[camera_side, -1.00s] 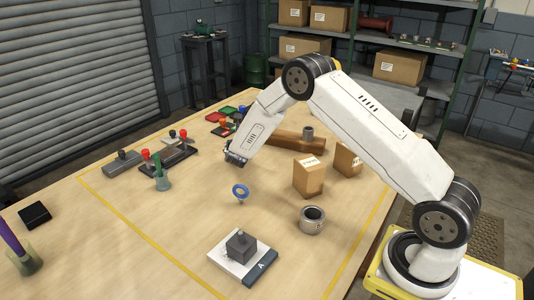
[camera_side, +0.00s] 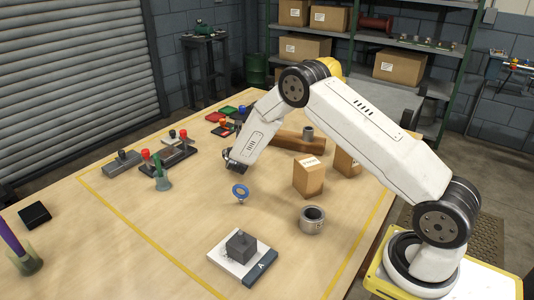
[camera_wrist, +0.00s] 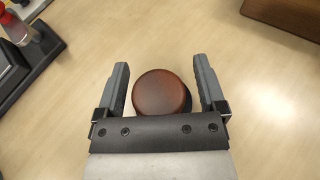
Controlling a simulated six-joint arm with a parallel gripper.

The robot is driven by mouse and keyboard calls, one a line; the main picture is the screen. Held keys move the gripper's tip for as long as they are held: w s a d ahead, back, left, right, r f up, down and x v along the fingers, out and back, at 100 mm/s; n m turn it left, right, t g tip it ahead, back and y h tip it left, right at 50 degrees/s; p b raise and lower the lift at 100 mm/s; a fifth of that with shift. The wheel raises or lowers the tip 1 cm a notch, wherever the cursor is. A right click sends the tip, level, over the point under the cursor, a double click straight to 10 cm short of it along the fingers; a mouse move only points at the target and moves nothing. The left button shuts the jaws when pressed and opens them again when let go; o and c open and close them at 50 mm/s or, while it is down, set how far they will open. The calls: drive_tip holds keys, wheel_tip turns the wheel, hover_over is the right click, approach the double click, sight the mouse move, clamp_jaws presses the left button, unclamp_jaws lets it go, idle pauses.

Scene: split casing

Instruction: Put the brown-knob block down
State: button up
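The brown knob (camera_wrist: 161,94) of the block shows from above in the wrist view, between the two fingers of my gripper (camera_wrist: 161,82). A gap shows on each side of the knob, so the fingers are open around it and apart from it. The body of the block is hidden under the knob. In the side view my gripper (camera_side: 234,166) is low over the middle of the table, left of the brown beam. The knob and block cannot be made out there, nor whether the block rests on the table.
A dark fixture with red knobs (camera_side: 168,160) and a green cone-shaped part (camera_side: 161,180) stand to the left. A blue ring (camera_side: 240,191) is in front. Cardboard boxes (camera_side: 308,177), a brown beam (camera_side: 292,142) and a metal ring (camera_side: 312,220) are to the right.

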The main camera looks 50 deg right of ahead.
drive_tip(key=shift+r, duration=0.1)
drive_tip(key=shift+r, duration=0.1)
drive_tip(key=shift+v, duration=6)
drive_tip(key=shift+s+d+m, duration=0.15)
drive_tip(key=shift+s+m, duration=0.25)
drive_tip(key=shift+s, duration=0.05)
drive_tip(key=s+m+g, duration=0.2)
drive_tip(key=s+m, duration=0.1)
drive_tip(key=s+d+m+g, duration=0.1)
drive_tip(key=s, duration=0.1)
drive_tip(key=shift+s+r+m+g, duration=0.25)
drive_tip(key=shift+m+g, duration=0.15)
drive_tip(key=s+m+g, duration=0.1)
drive_tip(key=s+m, duration=0.1)
drive_tip(key=s+a+m+g+y, duration=0.1)
drive_tip(key=s+m, duration=0.2)
drive_tip(key=s, duration=0.2)
drive_tip(key=shift+a+r+m+g+y, duration=0.1)
drive_tip(key=shift+a+m+g+y, duration=0.15)
drive_tip(key=shift+m+g+y, duration=0.15)
drive_tip(key=s+a+r+m+y, duration=0.3)
drive_tip(key=s+a+m+y, duration=0.4)
drive_tip(key=m, duration=0.8)
drive_tip(key=s+a, duration=0.3)
drive_tip(key=s, duration=0.1)
drive_tip(key=shift+s+m+y, duration=0.15)
drive_tip(key=shift+m+y, duration=0.15)
